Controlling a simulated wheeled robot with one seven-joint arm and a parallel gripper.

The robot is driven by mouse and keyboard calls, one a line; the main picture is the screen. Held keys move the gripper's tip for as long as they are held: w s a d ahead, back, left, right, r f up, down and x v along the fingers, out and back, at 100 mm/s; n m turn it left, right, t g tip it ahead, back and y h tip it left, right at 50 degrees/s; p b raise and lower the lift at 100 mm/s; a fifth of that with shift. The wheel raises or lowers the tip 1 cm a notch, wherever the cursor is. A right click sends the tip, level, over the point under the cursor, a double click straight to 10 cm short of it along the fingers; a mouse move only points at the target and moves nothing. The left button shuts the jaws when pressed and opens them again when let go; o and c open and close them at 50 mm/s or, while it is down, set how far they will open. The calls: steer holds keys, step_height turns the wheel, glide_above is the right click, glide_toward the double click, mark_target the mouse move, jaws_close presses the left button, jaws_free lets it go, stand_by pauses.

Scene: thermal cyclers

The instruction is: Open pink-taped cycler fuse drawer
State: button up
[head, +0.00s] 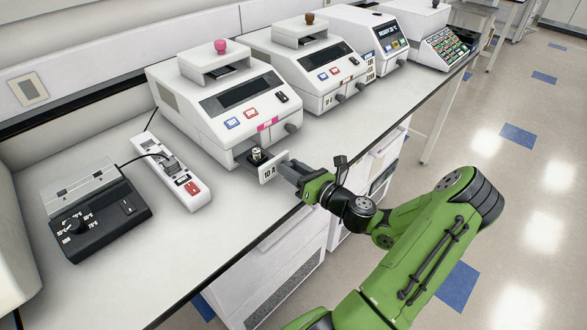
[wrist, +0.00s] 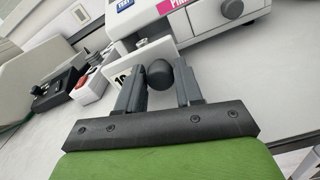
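The pink-taped cycler (head: 205,112) stands on the bench, white, with a pink knob on top and pink tape (head: 268,124) on its front. The tape also shows in the wrist view (wrist: 170,6). Its fuse drawer (head: 268,174) is out from the lower front. The drawer has a white front plate marked 10 A, with a dark fuse part (head: 256,155) behind it. My gripper (head: 287,170) is at the drawer's front. In the wrist view its fingers (wrist: 160,80) stand on both sides of the round black drawer knob (wrist: 159,74), closed about it; contact on the right side is hard to see.
A power strip (head: 172,172) with a red switch and a black heating block unit (head: 97,208) lie left of the drawer. Other cyclers (head: 312,66) stand in a row farther back. The bench's front edge runs below my gripper; open floor lies to the right.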

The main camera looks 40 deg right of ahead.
steer(key=o, duration=0.3)
steer(key=shift+s, duration=0.15)
steer(key=s+p, duration=0.2)
steer(key=s, duration=1.3)
steer(key=shift+s+d, duration=0.2)
steer(key=shift+s, duration=0.05)
